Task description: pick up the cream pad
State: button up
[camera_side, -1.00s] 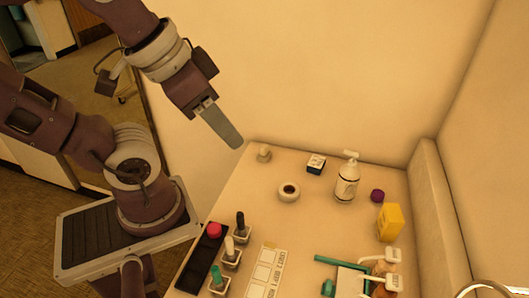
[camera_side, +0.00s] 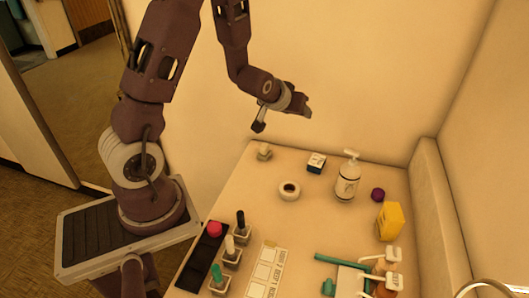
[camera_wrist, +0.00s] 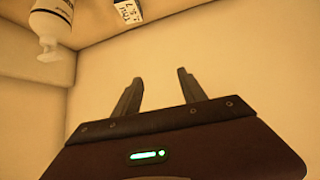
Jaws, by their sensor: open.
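No thing in view is clearly the cream pad. A small cream object (camera_side: 264,152) at the back left of the table is pale enough, but its shape is too small to tell. My gripper (camera_side: 307,108) is in the air above the back of the table, well clear of everything on it. In the wrist view my gripper (camera_wrist: 157,88) shows two fingers spread apart with nothing between them, against a plain cream wall.
Handled pieces line the left front beside a white card strip (camera_side: 267,266). Walls close the back and right.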

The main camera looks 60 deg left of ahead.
aim_at(268, 144)
jog(key=s+a+f+y, duration=0.1)
jog(key=s+a+f, duration=0.1)
jog(key=f, duration=0.3)
jog(key=s+a+f+t+y, duration=0.1)
jog(key=s+a+f, duration=0.1)
jog(key=a+f, duration=0.2)
jog(key=s+a+f+y, duration=0.1)
jog(key=s+a+f, duration=0.2)
jog(key=f, duration=0.4)
jog(key=shift+f+n+t, duration=0.3)
jog(key=shift+f+t, duration=0.1)
jog(key=shift+s+f, duration=0.2)
jog(key=shift+f, duration=0.05)
jog(key=x, duration=0.7)
jog(key=shift+w+d+r, duration=0.2)
jog(key=shift+w, duration=0.05)
grip_shut()
